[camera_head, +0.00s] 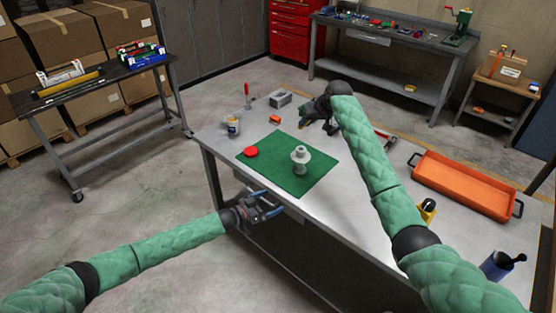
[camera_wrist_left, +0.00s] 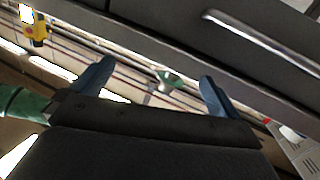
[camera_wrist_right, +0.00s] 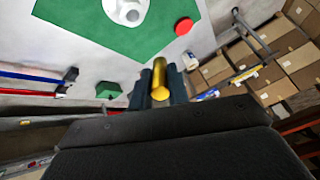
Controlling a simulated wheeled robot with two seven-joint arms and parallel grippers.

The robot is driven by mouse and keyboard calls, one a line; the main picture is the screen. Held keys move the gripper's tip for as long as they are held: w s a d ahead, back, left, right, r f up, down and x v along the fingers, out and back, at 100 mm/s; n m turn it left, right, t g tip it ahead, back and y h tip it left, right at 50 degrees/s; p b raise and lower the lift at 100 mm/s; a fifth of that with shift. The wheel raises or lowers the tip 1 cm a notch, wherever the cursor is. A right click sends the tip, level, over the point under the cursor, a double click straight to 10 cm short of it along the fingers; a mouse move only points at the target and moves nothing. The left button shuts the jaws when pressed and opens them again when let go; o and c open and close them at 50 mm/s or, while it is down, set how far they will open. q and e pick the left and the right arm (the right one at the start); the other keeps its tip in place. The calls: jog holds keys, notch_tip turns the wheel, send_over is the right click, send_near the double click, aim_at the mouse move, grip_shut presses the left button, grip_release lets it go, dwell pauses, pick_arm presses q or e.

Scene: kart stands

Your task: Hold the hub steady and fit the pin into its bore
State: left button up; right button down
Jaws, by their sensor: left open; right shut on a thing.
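The hub (camera_head: 300,163) is a pale grey stepped round part standing on a green mat (camera_head: 313,185). It also shows from above in the right wrist view (camera_wrist_right: 125,10), with a dark bore opening in its top. My right gripper (camera_wrist_right: 160,82) is shut on a brass-coloured pin (camera_wrist_right: 160,75); in the head view it is beyond the hub and to its right. My left gripper (camera_head: 272,206) is open and empty, off the table's front edge and lower left of the hub. In the left wrist view its blue fingers (camera_wrist_left: 152,85) stand wide apart.
A red disc (camera_head: 250,152) lies on the mat's left part. A can (camera_head: 233,126), a grey block (camera_head: 280,99) and a small orange block (camera_head: 275,119) stand behind the mat. An orange tray (camera_head: 464,181), a yellow-black item (camera_head: 427,210) and a blue cup (camera_head: 494,266) are at right.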

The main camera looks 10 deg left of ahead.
aim_at(297, 157)
pick_arm(q)
jog(key=shift+m+g+y, duration=0.4)
jog(key=shift+g, duration=0.3)
jog(key=w+d+r, duration=0.1)
jog(key=w+r, duration=0.1)
jog(key=r, duration=0.1)
jog(key=w+d+r, duration=0.1)
jog(key=r, duration=0.2)
jog(key=w+d+r, duration=0.1)
jog(key=w+r, duration=0.1)
jog(key=r, duration=0.1)
jog(key=shift+w+d+r, duration=0.2)
jog(key=shift+w+d, duration=0.05)
jog(key=shift+w, duration=0.05)
jog(key=w+r+y, duration=0.3)
jog(key=w+r, duration=0.1)
jog(key=w, duration=0.1)
jog(key=shift+x, duration=5.6)
jog(key=shift+w+a+f, duration=0.1)
jog(key=c, duration=1.2)
jog(key=shift+c, duration=0.3)
pick_arm(e)
jog(key=shift+r, duration=0.15)
